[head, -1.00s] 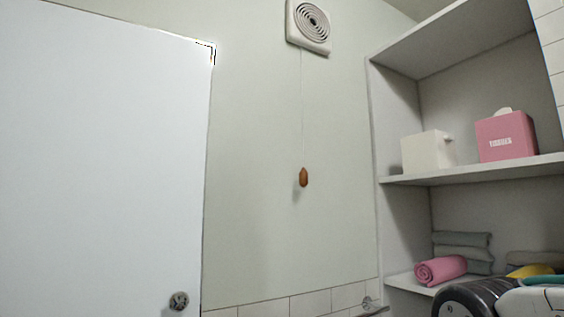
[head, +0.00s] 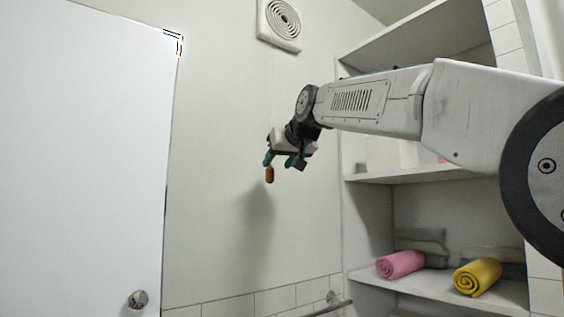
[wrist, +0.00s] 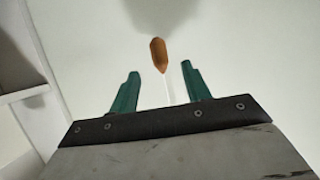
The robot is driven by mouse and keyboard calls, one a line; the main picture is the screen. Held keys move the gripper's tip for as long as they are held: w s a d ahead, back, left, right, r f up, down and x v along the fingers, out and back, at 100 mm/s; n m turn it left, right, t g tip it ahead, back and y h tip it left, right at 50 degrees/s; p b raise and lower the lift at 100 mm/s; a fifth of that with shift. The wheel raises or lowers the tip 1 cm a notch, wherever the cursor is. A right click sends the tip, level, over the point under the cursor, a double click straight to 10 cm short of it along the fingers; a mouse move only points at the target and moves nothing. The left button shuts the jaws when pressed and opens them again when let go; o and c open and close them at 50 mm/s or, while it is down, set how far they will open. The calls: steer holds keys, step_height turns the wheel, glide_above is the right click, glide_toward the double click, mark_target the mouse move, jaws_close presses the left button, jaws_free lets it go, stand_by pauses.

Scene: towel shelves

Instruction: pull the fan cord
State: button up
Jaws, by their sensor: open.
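The fan (head: 284,20) is a square white vent high on the wall. The fan cord's orange-brown pull knob (head: 269,174) hangs below my gripper (head: 279,163) in the head view. In the wrist view the knob (wrist: 158,54) shows just beyond the teal fingertips, and the thin pale cord (wrist: 169,90) runs between the two fingers. My gripper (wrist: 160,80) is open, with a gap on both sides of the cord. In the head view the upper cord is faint and its lower part is hidden behind my gripper.
A white door (head: 80,160) with a round knob stands at left. White shelves (head: 400,177) at right hold a pink rolled towel (head: 400,264), a yellow rolled towel (head: 477,277) and folded grey towels (head: 421,242). A metal bar (head: 330,305) is low on the wall.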

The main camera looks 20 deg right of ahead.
mark_target(272, 175)
steer(key=x, duration=0.7)
steer(key=shift+w+f, duration=0.1)
jaws_close()
steer(key=shift+f, duration=0.45)
jaws_free()
steer(key=shift+v, duration=3.9)
